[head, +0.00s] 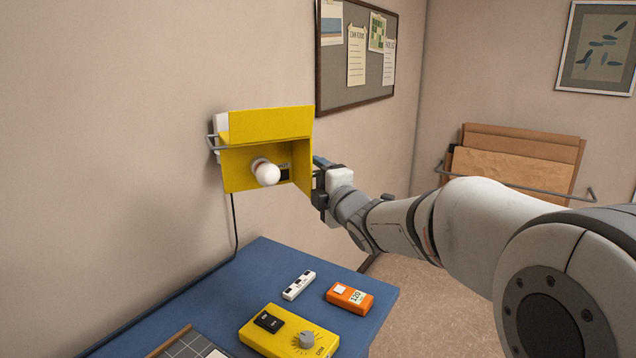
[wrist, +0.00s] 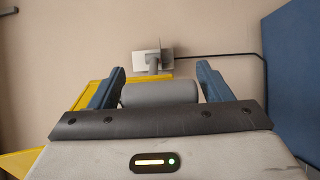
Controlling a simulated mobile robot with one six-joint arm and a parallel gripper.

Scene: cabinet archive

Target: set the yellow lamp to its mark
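The yellow lamp (head: 268,124) is a boxy yellow shade on the left wall with a round white bulb (head: 266,173) inside. Yellow parts of the lamp (wrist: 92,95) show beside and behind the fingers. No mark is clearly readable.
A blue table (head: 265,262) stands below. On it are a yellow control box (head: 268,342) with a knob (head: 306,340) and black switch, an orange device (head: 349,298) and a white strip (head: 299,285). A cable (head: 234,220) hangs down the wall. A noticeboard (head: 357,52) hangs behind.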

